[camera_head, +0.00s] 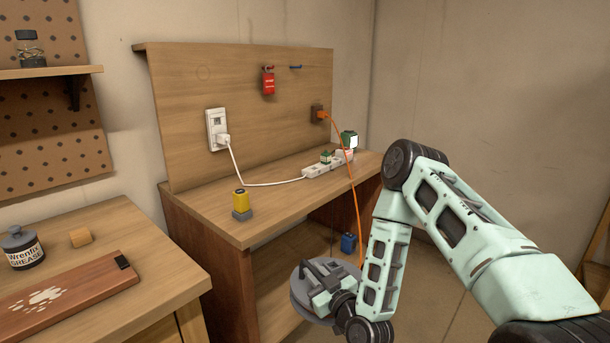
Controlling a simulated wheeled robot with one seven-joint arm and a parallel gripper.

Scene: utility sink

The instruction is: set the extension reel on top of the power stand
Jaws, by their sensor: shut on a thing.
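The extension reel looks to be the grey round disc (303,307) low in front of the stand, below the level of its top. My gripper (318,278) is shut on it, and the gripper and wrist hide part of it. The power stand appears to be the wooden bench with a tall back panel; its top (275,207) holds several small things.
A yellow-and-grey block (241,204) stands at the top's front left. A white power strip (328,166) with plugs lies toward the back right, its cord running to a white outlet (216,128). A blue item (348,243) sits low. The top's front middle is clear.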

